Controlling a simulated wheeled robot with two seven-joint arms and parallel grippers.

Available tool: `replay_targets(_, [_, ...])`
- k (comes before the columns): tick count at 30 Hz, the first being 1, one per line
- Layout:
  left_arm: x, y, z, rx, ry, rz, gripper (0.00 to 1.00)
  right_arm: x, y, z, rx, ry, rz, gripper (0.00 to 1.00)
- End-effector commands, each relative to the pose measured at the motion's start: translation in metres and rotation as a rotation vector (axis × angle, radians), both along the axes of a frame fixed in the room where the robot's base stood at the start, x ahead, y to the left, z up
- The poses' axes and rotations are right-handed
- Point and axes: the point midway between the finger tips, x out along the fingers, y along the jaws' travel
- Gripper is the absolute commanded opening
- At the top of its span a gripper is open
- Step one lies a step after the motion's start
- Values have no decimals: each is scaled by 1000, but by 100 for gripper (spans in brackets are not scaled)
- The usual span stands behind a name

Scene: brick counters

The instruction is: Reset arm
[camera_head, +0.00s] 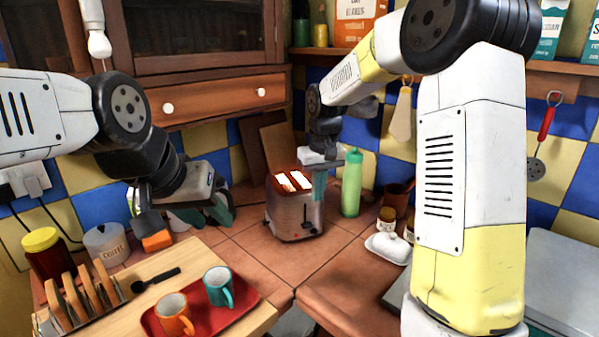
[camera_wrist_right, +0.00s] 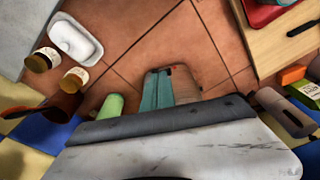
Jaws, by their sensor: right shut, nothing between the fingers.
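My right gripper (camera_head: 320,185) is shut and empty, pointing down just right of the toaster (camera_head: 296,212). Its teal fingers (camera_wrist_right: 158,90) also show in the right wrist view, close together. The toaster is metal, with two glowing slots that hold pale bread slices. My right arm is bent, with its white and yellow links filling the right of the head view. My left gripper (camera_head: 205,212) hangs low over the counter at the back left, left of the toaster. Its teal fingers are partly hidden, so I cannot tell how far apart they are.
A green bottle (camera_head: 352,184) stands close right of my right gripper. A white butter dish (camera_head: 388,248) and small jars are further right. At front left, a wooden board bears a red tray (camera_head: 222,318) with two mugs (camera_head: 174,316), beside a toast rack (camera_head: 80,300). The middle counter is clear.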

Motion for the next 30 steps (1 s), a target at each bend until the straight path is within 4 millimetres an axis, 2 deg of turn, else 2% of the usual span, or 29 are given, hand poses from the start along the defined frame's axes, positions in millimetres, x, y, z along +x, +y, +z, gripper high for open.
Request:
replay_targets(1, [0,0,0,0,0,0,36,-10,-7,15,11,-23,-14,0])
replay_targets(6, [0,0,0,0,0,0,36,-55,-30,56,53,-93,-66,0])
replay_targets(13, [0,0,0,0,0,0,36,-123,-56,91,113,-192,-136,0])
replay_targets(18, [0,0,0,0,0,0,36,-175,-69,102,160,-264,-186,0])
replay_targets(24, [0,0,0,0,0,0,36,-226,-78,101,210,-341,-237,0])
replay_targets(30, [0,0,0,0,0,0,36,-250,-80,96,237,-381,-262,0])
